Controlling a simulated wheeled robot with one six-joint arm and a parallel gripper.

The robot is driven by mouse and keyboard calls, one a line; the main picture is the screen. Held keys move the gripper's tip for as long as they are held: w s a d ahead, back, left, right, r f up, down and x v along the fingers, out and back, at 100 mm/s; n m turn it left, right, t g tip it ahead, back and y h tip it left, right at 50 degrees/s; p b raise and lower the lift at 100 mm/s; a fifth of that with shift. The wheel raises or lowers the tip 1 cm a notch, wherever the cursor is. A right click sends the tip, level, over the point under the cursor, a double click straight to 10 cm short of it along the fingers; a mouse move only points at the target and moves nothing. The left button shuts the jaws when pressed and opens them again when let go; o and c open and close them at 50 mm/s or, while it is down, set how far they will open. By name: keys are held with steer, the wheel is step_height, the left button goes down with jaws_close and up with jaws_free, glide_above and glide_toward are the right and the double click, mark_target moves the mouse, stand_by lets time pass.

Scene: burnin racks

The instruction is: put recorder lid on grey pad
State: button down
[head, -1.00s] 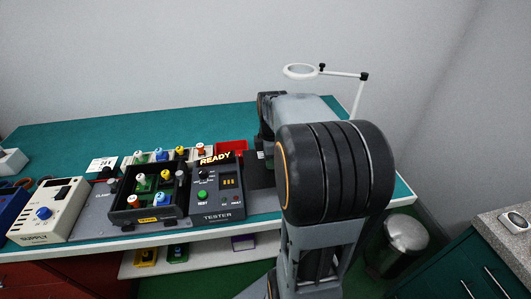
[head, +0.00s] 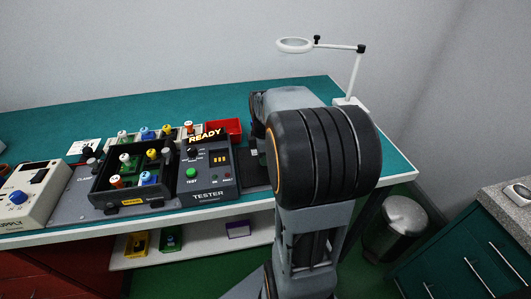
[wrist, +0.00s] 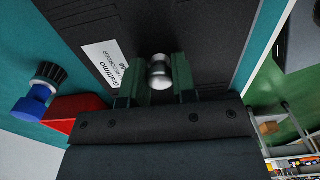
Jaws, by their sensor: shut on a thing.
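In the wrist view, my gripper (wrist: 158,82) has its green fingers on either side of a silver knob and is shut on it. The knob belongs to the recorder lid (wrist: 205,35), a broad black panel with a white label (wrist: 105,62) reading partly "recorder". I cannot tell whether the lid is raised or resting. I cannot make out the grey pad.
The tester (head: 208,184) reads "READY" and stands left of my arm, beside a black tray (head: 137,208) of several coloured-knob parts. A red bin (head: 229,127) stands behind it. A ring-lamp (head: 295,45) rises at the back right. The back left of the teal bench (head: 60,137) is clear.

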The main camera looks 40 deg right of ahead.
steer(key=shift+f, duration=0.45)
stand_by(0.5)
steer(key=c, duration=0.8)
jaws_free()
steer(key=shift+c, duration=0.2)
steer(key=shift+r+p, duration=3)
steer(key=shift+r, duration=0.55)
